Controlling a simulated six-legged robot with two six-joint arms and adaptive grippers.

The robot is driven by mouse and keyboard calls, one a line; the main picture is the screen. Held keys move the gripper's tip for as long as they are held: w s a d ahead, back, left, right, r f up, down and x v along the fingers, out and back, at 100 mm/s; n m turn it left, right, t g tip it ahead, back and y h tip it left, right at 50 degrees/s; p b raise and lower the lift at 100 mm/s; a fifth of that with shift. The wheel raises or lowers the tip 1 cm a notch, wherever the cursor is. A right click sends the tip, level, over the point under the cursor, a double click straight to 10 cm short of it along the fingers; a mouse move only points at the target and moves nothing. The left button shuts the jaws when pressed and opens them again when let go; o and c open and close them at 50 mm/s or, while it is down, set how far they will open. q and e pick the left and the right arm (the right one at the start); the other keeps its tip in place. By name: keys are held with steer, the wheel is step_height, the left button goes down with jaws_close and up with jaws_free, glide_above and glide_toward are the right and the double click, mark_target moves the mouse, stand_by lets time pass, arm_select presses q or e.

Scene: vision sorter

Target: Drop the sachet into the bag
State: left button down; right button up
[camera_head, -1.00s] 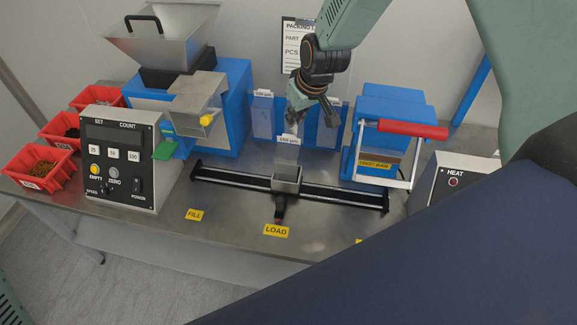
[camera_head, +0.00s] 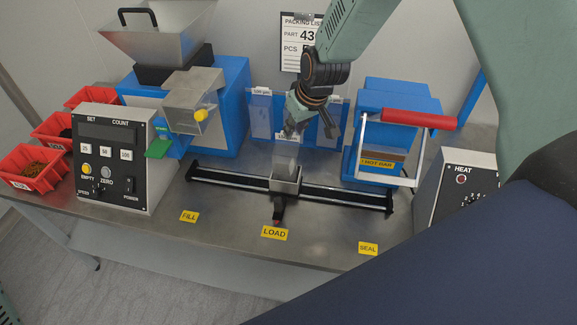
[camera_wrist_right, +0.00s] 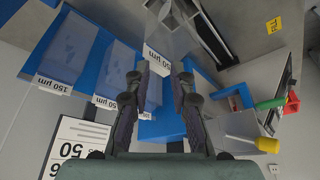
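My right gripper (camera_head: 310,122) hangs in front of the blue rack, above and slightly behind the small metal holder (camera_head: 286,185) on the rail. In the right wrist view its fingers (camera_wrist_right: 163,76) stand apart, with no sachet discernible between them. In the head view this label shows (camera_head: 288,137) just below one fingertip, over the holder. A pale grey shape (camera_head: 285,164) stands in the holder; I cannot tell whether it is bag or sachet. My left gripper is out of view.
The blue rack (camera_head: 261,118) with clear bags stands behind the rail (camera_head: 232,182). A blue sealer with a red handle (camera_head: 403,118) is at right. A hopper machine (camera_head: 225,110), control box (camera_head: 108,160) and red bins (camera_head: 35,167) are at left. The bench front near LOAD is clear.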

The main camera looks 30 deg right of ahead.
steer(key=shift+o, duration=1)
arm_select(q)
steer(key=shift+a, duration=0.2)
arm_select(e)
steer(key=v, duration=1.2)
steer(key=shift+a+r, duration=0.2)
steer(key=shift+a, duration=0.35)
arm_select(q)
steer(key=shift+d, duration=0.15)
arm_select(e)
steer(key=shift+d+f, duration=0.1)
steer(key=shift+d, duration=0.05)
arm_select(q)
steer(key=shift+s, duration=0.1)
